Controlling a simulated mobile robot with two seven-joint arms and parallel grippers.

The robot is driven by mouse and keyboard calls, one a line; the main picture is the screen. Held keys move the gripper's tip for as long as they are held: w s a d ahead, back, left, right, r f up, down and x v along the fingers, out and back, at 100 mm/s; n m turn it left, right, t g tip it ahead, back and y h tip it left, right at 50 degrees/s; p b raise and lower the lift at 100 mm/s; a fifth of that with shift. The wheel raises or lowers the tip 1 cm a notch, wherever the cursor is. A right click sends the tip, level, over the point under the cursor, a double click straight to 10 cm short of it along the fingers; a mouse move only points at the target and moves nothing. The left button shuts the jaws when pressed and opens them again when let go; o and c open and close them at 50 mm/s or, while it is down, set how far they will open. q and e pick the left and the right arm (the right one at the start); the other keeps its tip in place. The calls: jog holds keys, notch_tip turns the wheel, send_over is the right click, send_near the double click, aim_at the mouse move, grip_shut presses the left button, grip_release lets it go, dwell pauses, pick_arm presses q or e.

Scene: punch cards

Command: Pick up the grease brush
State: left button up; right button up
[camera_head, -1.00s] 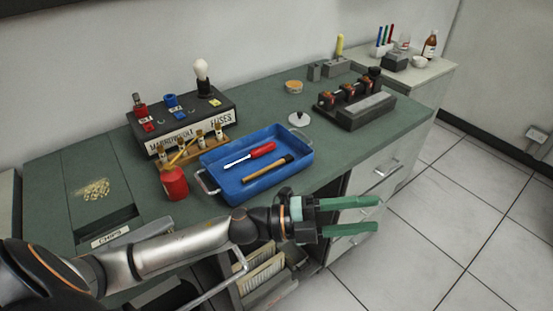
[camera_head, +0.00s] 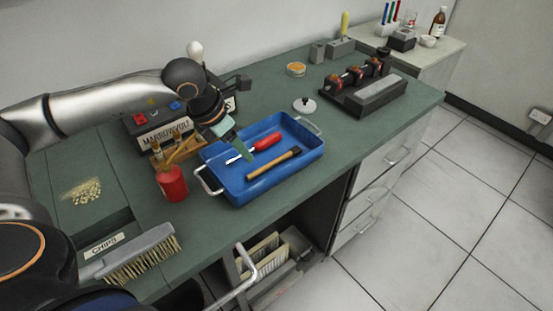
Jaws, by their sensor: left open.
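A wooden-handled tool (camera_head: 274,163) with dark ends lies in the blue tray (camera_head: 219,183). A wooden stick (camera_head: 184,151) leans up out of a red pot (camera_head: 172,184) left of the tray. I cannot tell for sure which of these is the grease brush. My left gripper (camera_head: 241,147) is open and points down over the tray, its green fingers near the shaft of a red screwdriver (camera_head: 265,142). Its fingers overlap in view, and I cannot tell whether they touch anything. It is apart from the pot. My right gripper is out of view.
A bristle brush (camera_head: 140,256) with a grey back shows at the bench's front left. A fuse box (camera_head: 143,132) stands behind the tray, partly hidden by my arm. A device with a grey block (camera_head: 375,95) stands at right. Bench between tray and device is mostly clear.

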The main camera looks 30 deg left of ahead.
aim_at(258, 170)
pick_arm(q)
jog(key=x, duration=0.3)
jog(key=p+x, duration=0.1)
jog(key=x, duration=0.5)
jog(key=shift+w+d, duration=0.1)
jog(key=shift+d, duration=0.25)
jog(key=shift+c, duration=0.3)
grip_shut()
